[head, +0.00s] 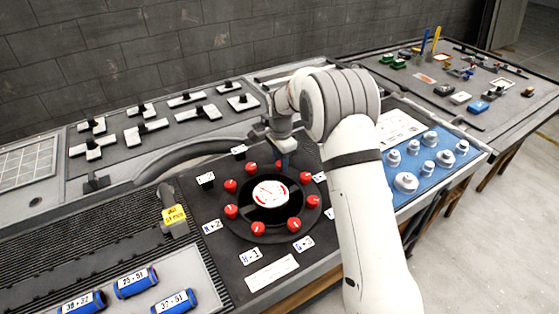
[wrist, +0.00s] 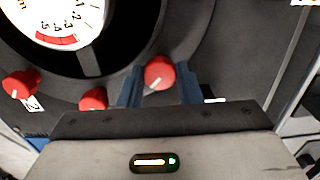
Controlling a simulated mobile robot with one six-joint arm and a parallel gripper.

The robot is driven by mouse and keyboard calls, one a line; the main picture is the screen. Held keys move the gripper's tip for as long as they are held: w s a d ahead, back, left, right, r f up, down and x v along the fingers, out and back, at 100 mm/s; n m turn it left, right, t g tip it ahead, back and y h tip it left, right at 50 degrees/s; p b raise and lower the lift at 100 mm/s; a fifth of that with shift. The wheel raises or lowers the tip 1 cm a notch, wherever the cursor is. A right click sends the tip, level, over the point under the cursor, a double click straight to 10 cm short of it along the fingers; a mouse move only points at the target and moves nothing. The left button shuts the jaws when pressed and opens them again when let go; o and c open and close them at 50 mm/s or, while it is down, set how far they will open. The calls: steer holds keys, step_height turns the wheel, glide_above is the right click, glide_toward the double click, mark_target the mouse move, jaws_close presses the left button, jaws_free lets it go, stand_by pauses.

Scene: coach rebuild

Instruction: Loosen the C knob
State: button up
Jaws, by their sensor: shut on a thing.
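A ring of red knobs surrounds a white round dial (head: 270,193) on the dark panel (head: 222,232). My gripper (head: 284,152) reaches down at the far side of this ring, partly hidden by my arm. In the wrist view my gripper (wrist: 160,82) has its blue fingers on both sides of one red knob (wrist: 159,72) and is shut on it. The knob has a pale pointer line. Its letter label is hidden, so I cannot tell whether it is the C knob.
Neighbouring red knobs (wrist: 94,99) sit close by on the ring. Small white label cards (head: 252,256) lie around it. A blue panel (head: 426,180) with several silver knobs is to the right. Blue cylinders (head: 135,282) lie at the front left. Levers on white plates stand behind.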

steer(key=shift+f+n+b, duration=0.1)
steer(key=shift+n+b, duration=0.45)
steer(key=shift+n, duration=1.75)
steer(key=n, duration=0.4)
steer(key=shift+n+b, duration=0.3)
steer(key=shift+b, duration=0.05)
steer(key=n, duration=0.4)
steer(key=shift+n, duration=0.3)
steer(key=shift+n+b, duration=0.35)
steer(key=shift+n, duration=1.75)
steer(key=o, duration=1)
steer(key=shift+c, duration=0.2)
